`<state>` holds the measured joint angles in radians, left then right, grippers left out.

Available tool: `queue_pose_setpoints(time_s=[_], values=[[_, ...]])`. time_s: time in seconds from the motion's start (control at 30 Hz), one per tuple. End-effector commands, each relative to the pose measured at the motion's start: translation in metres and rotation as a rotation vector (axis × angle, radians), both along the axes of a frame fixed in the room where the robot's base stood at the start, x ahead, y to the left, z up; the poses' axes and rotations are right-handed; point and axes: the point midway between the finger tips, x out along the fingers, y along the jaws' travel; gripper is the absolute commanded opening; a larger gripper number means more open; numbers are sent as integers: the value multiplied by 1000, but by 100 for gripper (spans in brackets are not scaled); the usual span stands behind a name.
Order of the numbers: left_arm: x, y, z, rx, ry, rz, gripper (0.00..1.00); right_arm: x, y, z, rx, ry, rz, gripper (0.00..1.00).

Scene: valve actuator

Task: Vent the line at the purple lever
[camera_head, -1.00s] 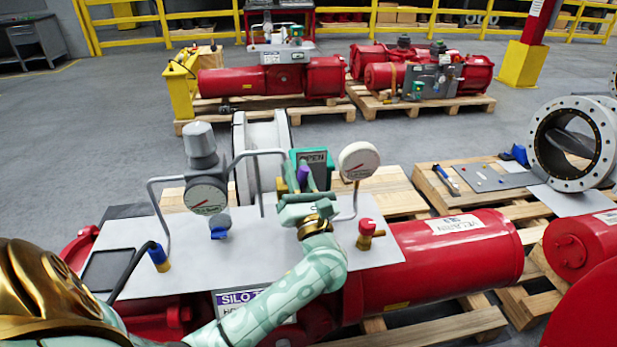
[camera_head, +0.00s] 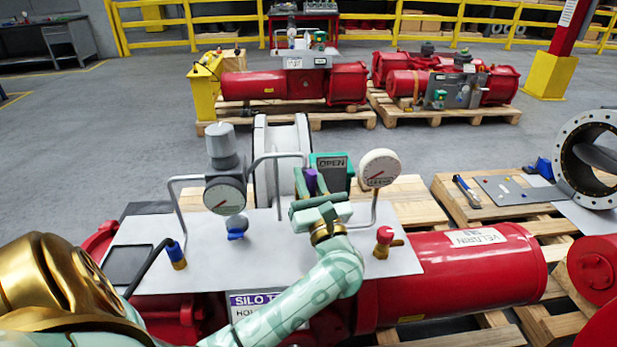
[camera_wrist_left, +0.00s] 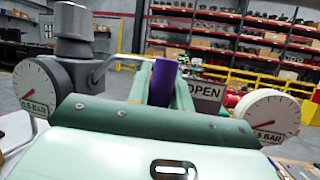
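The purple lever (camera_head: 310,181) stands near the middle of the machine in the head view, in front of a green box (camera_head: 332,166) marked OPEN. My left gripper (camera_head: 311,182) reaches it from the front, with one green finger on each side. The left wrist view shows the purple lever (camera_wrist_left: 162,82) upright between the fingers, with no clear gap beside it, so the gripper looks shut on it. The lever's lower part is hidden behind my gripper. My right gripper is not in view.
A grey gauge (camera_head: 224,196) with piping stands to the left, and a white gauge (camera_head: 379,169) stands close on the right. A red-topped valve (camera_head: 384,236) and a blue-handled one (camera_head: 177,256) flank my arm. Pallets with red actuators (camera_head: 294,86) stand farther back.

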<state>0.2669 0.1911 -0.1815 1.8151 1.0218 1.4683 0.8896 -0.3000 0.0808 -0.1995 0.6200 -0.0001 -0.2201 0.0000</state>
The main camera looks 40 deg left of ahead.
Motion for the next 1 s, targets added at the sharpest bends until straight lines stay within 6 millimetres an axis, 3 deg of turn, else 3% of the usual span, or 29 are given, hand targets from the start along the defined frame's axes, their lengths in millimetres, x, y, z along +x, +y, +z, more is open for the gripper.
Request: queue_pose_setpoints(time_s=[0.07,0.47,1.0], values=[[0,-1,-2,-1,5,0,41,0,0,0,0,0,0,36],[-4,-8,-5,0,3,-1,41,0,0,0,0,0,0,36],[-58,-114,-57,-1,6,-1,41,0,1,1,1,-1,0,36]])
